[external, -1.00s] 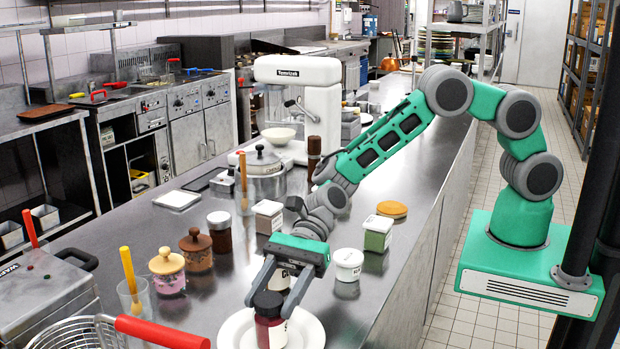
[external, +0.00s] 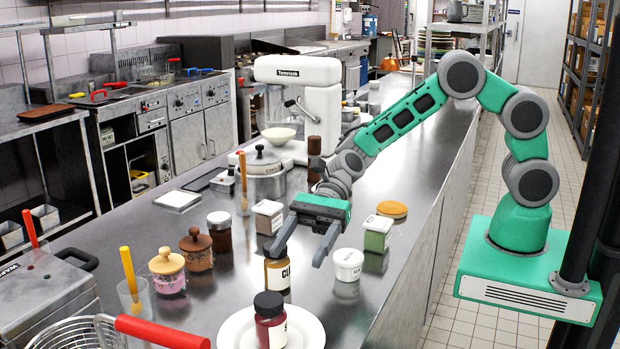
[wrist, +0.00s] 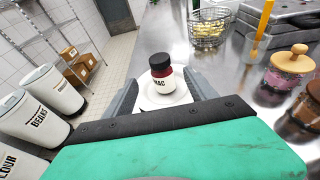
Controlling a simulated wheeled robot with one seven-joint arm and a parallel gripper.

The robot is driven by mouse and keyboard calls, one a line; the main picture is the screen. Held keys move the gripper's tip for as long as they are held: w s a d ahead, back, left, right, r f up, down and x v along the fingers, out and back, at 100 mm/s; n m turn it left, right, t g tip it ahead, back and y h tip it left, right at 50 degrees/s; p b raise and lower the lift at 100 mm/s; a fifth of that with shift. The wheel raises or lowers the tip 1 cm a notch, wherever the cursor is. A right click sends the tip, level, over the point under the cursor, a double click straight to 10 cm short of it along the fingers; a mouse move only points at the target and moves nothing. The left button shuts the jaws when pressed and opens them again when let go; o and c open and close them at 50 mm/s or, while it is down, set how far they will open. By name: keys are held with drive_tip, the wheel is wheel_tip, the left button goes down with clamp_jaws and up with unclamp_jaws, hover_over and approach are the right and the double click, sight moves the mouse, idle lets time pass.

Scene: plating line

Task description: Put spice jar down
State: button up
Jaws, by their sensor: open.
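The spice jar (external: 270,320), dark red with a black lid and a white label, stands upright on a white plate (external: 308,328) at the front of the counter. In the wrist view the jar (wrist: 161,70) stands on the plate (wrist: 180,97), ahead of my fingers. My gripper (external: 298,257) is open and empty, above and behind the jar and apart from it. In the wrist view its fingers (wrist: 165,98) are spread to either side of the plate.
A yellow-brown jar with a black lid (external: 277,274) stands just behind the plate, below my gripper. A white tub (external: 348,264) is to its right. Lidded jars (external: 167,272) and a wire basket (external: 85,335) are to the left. The counter's right edge is near.

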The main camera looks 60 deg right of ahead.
drive_tip(key=w+d+r+n+t+h, duration=0.1)
drive_tip(key=d+n+t+h, duration=0.1)
drive_tip(key=d+n+h, duration=0.45)
drive_tip(key=w+d+r+n+t+h, duration=0.1)
drive_tip(key=d+n+t, duration=0.15)
drive_tip(key=d, duration=0.75)
drive_tip(key=s+d+n+h, duration=0.3)
drive_tip(key=s+d, duration=0.3)
drive_tip(key=d, duration=0.5)
drive_tip(key=s+d+r+n+h, duration=0.1)
drive_tip(key=s+d+n+h, duration=0.3)
drive_tip(key=d, duration=0.8)
drive_tip(key=shift+s+d+n, duration=0.3)
drive_tip(key=shift+s+n, duration=0.6)
drive_tip(key=shift+s, duration=0.05)
